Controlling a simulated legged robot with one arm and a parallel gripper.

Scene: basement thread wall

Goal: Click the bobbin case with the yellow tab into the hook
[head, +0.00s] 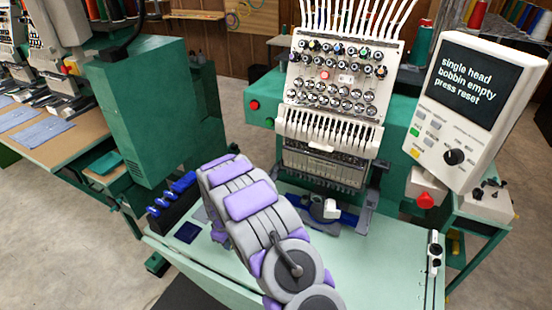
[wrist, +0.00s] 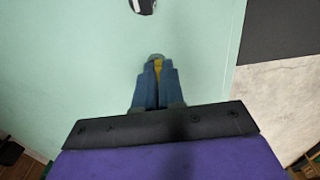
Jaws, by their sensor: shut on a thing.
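In the wrist view my gripper (wrist: 157,66) is shut, its two blue fingers close together above the pale green table. A yellow piece (wrist: 158,68) shows between the fingers, with a small grey-green rounded edge at the tips. This fits the bobbin case with the yellow tab, but most of it is hidden by the fingers. In the head view my arm hides the gripper and the held piece. The embroidery machine head (head: 332,100) stands behind and right of my arm. I cannot make out the hook; a white block (head: 331,208) shows low under the needles.
The pale green table (head: 390,262) is largely clear at right. A black rack with blue pieces (head: 172,196) and a dark blue square (head: 188,232) lie left of my arm. A control panel (head: 462,105) reads "bobbin empty". A dark-and-white object (wrist: 143,5) tops the wrist view.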

